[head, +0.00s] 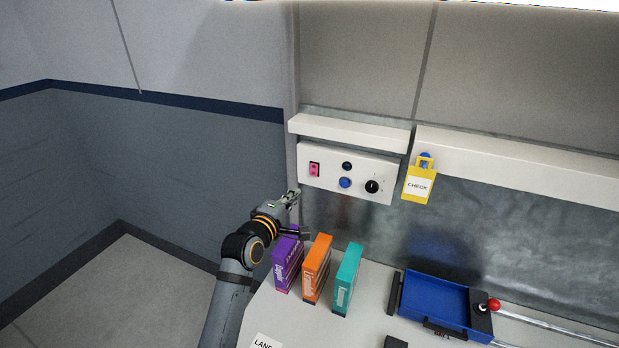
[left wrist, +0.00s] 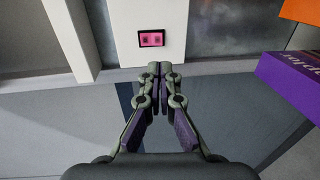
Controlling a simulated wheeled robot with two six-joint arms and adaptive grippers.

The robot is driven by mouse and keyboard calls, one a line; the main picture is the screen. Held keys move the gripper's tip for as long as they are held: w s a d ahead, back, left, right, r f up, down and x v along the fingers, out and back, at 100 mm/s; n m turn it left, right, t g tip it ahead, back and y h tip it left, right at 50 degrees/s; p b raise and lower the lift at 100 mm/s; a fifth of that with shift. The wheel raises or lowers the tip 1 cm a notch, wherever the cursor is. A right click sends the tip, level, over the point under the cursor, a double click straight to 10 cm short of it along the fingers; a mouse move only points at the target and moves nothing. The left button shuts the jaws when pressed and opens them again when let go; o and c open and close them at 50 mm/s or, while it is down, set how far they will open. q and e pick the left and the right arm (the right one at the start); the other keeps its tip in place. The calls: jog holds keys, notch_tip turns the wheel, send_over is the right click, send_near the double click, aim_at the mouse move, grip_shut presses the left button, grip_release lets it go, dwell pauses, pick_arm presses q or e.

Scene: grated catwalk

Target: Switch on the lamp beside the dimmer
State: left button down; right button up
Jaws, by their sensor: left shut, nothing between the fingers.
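A white control panel (head: 349,173) is on the wall above the table. It carries a pink rocker switch (head: 314,169) at its left, a dark round part (head: 347,166), a blue round button (head: 345,183) below that, and a black dimmer knob (head: 372,186) at its right. The pink switch also shows in the left wrist view (left wrist: 151,39), straight ahead of the fingertips. My left gripper (head: 294,194) is shut and empty, below and left of the switch; its fingertips show in the left wrist view (left wrist: 160,68), apart from the switch. My right gripper is not in view.
Purple (head: 287,263), orange (head: 317,269) and teal (head: 347,279) boxes stand on the table just right of my left gripper. A blue tray (head: 436,299) lies farther right, near a red ball knob (head: 494,305). A yellow CHECK tag (head: 418,184) hangs right of the panel.

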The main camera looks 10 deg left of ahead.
aim_at(313, 175)
pick_arm(q)
jog(key=p+x, duration=0.2)
jog(key=x, duration=0.8)
jog(key=shift+r, duration=0.15)
jog(key=shift+w+p, duration=0.35)
jog(key=shift+w, duration=0.1)
jog(key=shift+f, duration=0.2)
